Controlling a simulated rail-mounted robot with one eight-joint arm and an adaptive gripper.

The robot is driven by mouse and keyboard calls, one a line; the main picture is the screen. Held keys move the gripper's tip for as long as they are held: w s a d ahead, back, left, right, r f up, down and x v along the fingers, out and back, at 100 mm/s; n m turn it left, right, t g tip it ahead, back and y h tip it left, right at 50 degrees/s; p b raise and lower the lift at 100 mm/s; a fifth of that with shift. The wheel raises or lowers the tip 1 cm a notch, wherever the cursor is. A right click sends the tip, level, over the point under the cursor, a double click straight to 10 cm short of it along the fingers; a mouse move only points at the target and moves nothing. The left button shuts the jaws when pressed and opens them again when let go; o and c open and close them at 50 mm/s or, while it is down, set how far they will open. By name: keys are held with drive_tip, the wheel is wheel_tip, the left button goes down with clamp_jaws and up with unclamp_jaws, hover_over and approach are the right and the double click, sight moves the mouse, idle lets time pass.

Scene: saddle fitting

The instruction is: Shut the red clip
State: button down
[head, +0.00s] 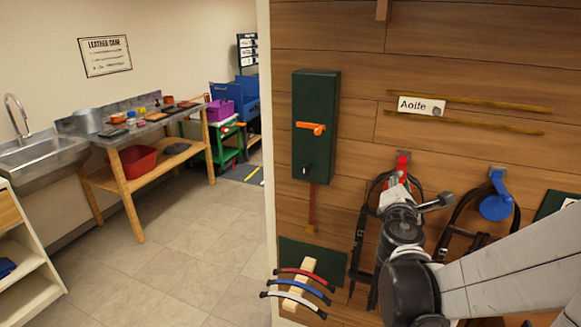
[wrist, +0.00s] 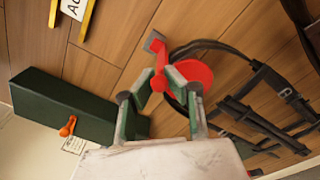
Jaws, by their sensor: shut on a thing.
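The red clip (head: 403,160) is on the wooden wall, on a grey bracket, with a black leather bridle hanging by it. In the wrist view the red clip (wrist: 196,76) shows a round red disc and a narrow red part. My gripper (wrist: 161,78) has its fingers on either side of that narrow part and is shut on it. In the head view my gripper (head: 396,192) reaches up to the clip from below and hides much of it. Whether the clip is shut cannot be told.
A blue clip (head: 496,203) with another bridle hangs to the right. A dark green box (head: 316,125) with an orange handle (head: 311,128) is on the wall to the left. A name card (head: 416,106) and two yellow strips are above. Coloured curved handles (head: 302,285) stick out lower left.

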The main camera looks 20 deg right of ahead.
drive_tip(key=c, duration=1.6)
unclamp_jaws()
drive_tip(key=shift+w, duration=0.1)
drive_tip(key=shift+c, duration=0.2)
drive_tip(key=v, duration=1.2)
drive_tip(key=shift+f, duration=0.1)
